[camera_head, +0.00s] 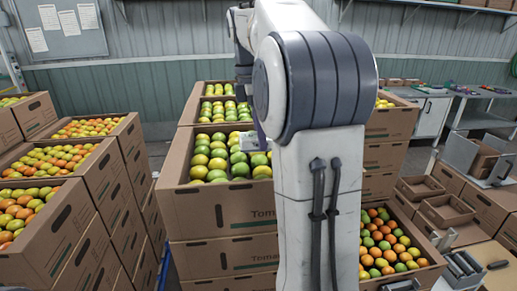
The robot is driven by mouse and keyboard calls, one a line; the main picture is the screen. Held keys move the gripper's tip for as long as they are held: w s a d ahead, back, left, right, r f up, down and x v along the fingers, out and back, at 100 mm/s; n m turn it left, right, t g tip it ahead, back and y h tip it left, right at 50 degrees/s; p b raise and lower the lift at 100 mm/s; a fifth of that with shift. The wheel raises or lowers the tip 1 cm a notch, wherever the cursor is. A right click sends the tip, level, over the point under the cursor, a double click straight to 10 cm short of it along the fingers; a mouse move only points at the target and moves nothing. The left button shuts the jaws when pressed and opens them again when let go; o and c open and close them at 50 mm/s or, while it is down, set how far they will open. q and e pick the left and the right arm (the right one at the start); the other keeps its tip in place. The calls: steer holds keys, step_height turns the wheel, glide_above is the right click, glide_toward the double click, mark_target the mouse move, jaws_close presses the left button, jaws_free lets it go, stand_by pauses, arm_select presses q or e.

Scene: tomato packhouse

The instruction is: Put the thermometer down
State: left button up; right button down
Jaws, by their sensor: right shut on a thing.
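My right arm stands large in the middle of the head view and hides much of the scene behind it. My right gripper (246,108) shows only in part at the left edge of this arm, above the middle carton of tomatoes. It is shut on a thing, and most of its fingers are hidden. My left gripper is not in view.
The middle carton (222,210) holds green tomatoes and stands on a stack. Cartons of orange and green tomatoes (95,190) stand at the left. A lower carton (415,277) is at the right. Small empty boxes (447,211) and a grey bench (432,112) are further right.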

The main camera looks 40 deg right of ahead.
mark_target(252, 136)
step_height(252, 136, down, 3)
steer(key=shift+f, duration=0.35)
steer(key=shift+f, duration=0.2)
steer(key=shift+c, duration=0.2)
jaws_free()
steer(key=shift+r, duration=0.15)
steer(key=r, duration=0.4)
steer(key=a+r, duration=0.1)
steer(key=r, duration=0.3)
steer(key=r+p, duration=0.1)
steer(key=r, duration=0.3)
steer(key=shift+w+a, duration=0.15)
steer(key=shift+w, duration=0.2)
steer(key=shift+a, duration=0.1)
